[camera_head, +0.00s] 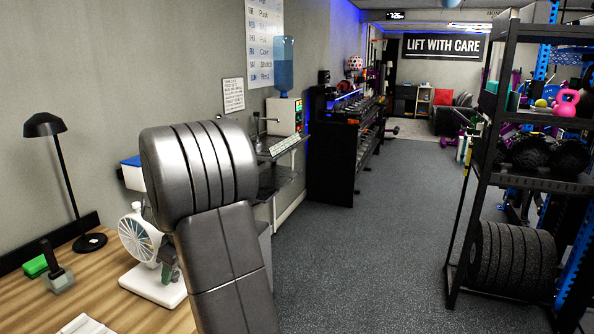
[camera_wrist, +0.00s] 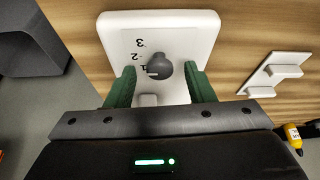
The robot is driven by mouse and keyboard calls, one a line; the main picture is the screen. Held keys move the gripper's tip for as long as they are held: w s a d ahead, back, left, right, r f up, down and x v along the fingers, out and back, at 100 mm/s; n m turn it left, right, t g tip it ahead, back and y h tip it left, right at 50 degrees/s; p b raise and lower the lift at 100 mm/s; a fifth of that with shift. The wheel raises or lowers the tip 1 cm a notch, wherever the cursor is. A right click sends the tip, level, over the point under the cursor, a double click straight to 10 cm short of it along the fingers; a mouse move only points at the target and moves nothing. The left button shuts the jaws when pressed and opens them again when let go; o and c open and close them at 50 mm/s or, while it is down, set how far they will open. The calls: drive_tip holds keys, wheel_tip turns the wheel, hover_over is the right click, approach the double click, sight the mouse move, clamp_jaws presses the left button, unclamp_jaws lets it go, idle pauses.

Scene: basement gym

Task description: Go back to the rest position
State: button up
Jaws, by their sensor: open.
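My gripper (camera_wrist: 160,68) is open, with its two green fingers apart on either side of a dark grey knob (camera_wrist: 161,80). I cannot tell whether they touch it. The knob sits on the white base (camera_wrist: 185,29) of a fan, beside the digits 1, 2 and 3. In the head view the white desk fan (camera_head: 137,236) stands on the wooden table (camera_head: 60,299), and my gripper (camera_head: 168,272) is at its right side, partly hidden behind my arm. My arm reaches up across the middle of that view.
A black lamp (camera_head: 89,242), a grey-handled tool (camera_head: 58,278) and a green block (camera_head: 36,266) are on the table. A weight rack (camera_head: 463,245) stands right; the floor (camera_head: 385,235) between is clear.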

drive_tip(key=shift+w+n+g, duration=0.15)
drive_tip(key=shift+n+g, duration=0.55)
drive_tip(key=shift+n, duration=1)
drive_tip(key=shift+d, duration=0.15)
